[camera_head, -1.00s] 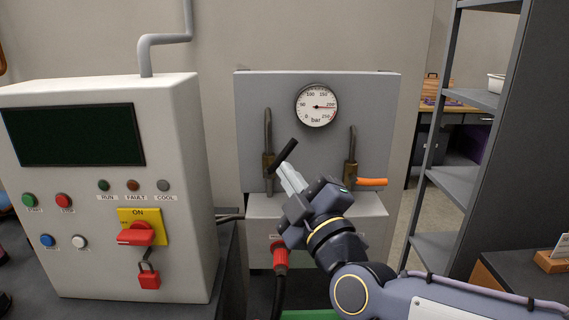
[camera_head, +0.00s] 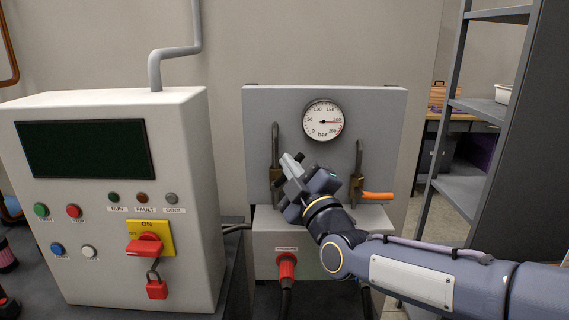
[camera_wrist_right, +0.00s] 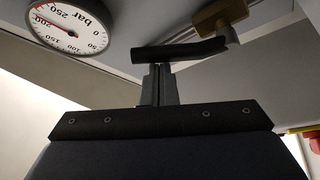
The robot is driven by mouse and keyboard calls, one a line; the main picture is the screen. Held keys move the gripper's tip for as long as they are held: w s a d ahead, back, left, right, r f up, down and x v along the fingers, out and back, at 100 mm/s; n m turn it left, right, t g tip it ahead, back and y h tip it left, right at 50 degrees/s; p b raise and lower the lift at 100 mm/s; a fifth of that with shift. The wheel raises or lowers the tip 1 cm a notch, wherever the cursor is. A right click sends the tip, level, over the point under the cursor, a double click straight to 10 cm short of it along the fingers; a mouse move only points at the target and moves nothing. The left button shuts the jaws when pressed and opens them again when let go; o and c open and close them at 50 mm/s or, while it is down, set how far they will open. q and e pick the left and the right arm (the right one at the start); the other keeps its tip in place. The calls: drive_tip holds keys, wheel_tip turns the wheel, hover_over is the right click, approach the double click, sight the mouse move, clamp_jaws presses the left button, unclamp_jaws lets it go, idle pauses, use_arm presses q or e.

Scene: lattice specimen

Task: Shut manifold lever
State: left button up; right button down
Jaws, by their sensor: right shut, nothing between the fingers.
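A grey manifold panel (camera_head: 345,98) carries two brass valves on upright pipes. The left valve (camera_head: 275,188) has a black lever (camera_wrist_right: 180,50); in the head view my gripper hides most of it, and only its dark upper end (camera_head: 299,156) shows. The right valve (camera_head: 358,185) has an orange lever (camera_head: 378,195) lying level, pointing right. My right gripper (camera_head: 289,161) is shut and empty at the black lever. In the wrist view its closed fingertips (camera_wrist_right: 161,68) are right at the handle; I cannot tell whether they touch. My left gripper is out of view.
A pressure gauge (camera_head: 323,120) sits above the valves, needle near 200. A control cabinet (camera_head: 180,110) with a red switch (camera_head: 145,246) and red padlock (camera_head: 157,289) stands left. A red plug (camera_head: 287,268) is below the panel. Grey shelving (camera_head: 480,110) stands right.

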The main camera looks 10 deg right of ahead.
idle(0.3)
drive_tip(key=d+f+m+t+h+b, duration=0.1)
drive_tip(key=m+h+b, duration=0.2)
drive_tip(key=m+b, duration=0.2)
drive_tip(key=d+f+m+t+h+b, duration=0.1)
drive_tip(key=f+m+h+b, duration=0.1)
drive_tip(key=m+b, duration=0.3)
drive_tip(key=d+f+m+t+h+b, duration=0.1)
drive_tip(key=f+m+h+b, duration=0.1)
drive_tip(key=m+b, duration=0.3)
drive_tip(key=shift+s+d+h+b, duration=0.3)
drive_tip(key=shift+s+h+b, duration=0.15)
drive_tip(key=shift+h, duration=0.35)
drive_tip(key=shift+d+f+b, duration=0.1)
drive_tip(key=shift+f+b, duration=0.1)
drive_tip(key=shift+b, duration=0.2)
